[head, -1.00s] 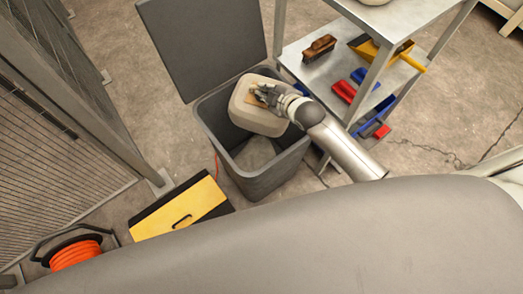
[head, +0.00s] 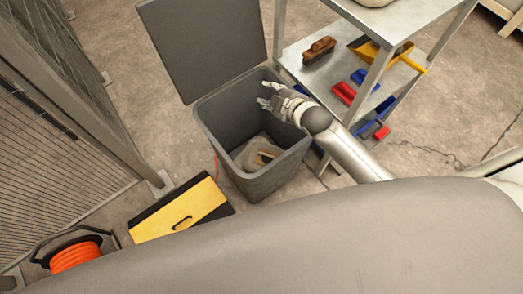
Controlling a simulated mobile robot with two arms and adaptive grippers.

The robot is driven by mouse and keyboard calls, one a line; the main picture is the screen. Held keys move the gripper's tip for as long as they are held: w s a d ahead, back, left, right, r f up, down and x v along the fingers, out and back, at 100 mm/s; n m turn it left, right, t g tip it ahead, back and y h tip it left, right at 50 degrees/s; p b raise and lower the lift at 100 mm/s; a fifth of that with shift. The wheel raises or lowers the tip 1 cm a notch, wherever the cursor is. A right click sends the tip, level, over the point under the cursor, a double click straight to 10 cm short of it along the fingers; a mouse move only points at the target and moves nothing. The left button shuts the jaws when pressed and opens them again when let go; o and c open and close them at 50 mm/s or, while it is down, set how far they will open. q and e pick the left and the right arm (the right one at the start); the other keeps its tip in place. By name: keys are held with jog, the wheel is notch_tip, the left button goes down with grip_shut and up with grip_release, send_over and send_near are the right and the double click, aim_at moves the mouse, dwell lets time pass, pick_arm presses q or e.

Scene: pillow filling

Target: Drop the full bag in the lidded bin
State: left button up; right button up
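The grey bin (head: 272,187) stands on the floor with its lid (head: 205,45) swung up and open at the back left. The beige bag (head: 259,152) lies down inside the bin, with a small tan patch on its top; the bin walls hide part of it. My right gripper (head: 264,94) is above the right back part of the bin's opening, fingers spread and empty, apart from the bag. My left gripper is not in the view.
A metal shelf unit (head: 300,62) with brushes, a yellow dustpan (head: 372,50) and red and blue items stands close right of the bin. A yellow and black box (head: 180,210), an orange cable reel (head: 75,254) and a mesh fence (head: 50,160) are on the left.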

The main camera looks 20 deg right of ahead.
jog(key=v, duration=0.9)
jog(key=shift+s+r, duration=0.2)
jog(key=shift+s, duration=0.05)
jog(key=shift+d, duration=0.1)
jog(key=s+f+m+g+h, duration=0.15)
jog(key=s+m+g, duration=0.35)
jog(key=s, duration=0.5)
jog(key=s+f+m+g+h, duration=0.1)
jog(key=s+f+m+g, duration=0.2)
jog(key=s+m, duration=0.5)
jog(key=s+f+n+g, duration=0.1)
jog(key=s+f+n, duration=0.15)
jog(key=f, duration=2.25)
jog(key=s+d+f+g, duration=0.1)
jog(key=s+d+f, duration=0.2)
jog(key=s+f, duration=1.3)
jog(key=shift+s+f, duration=0.25)
jog(key=shift+s, duration=0.65)
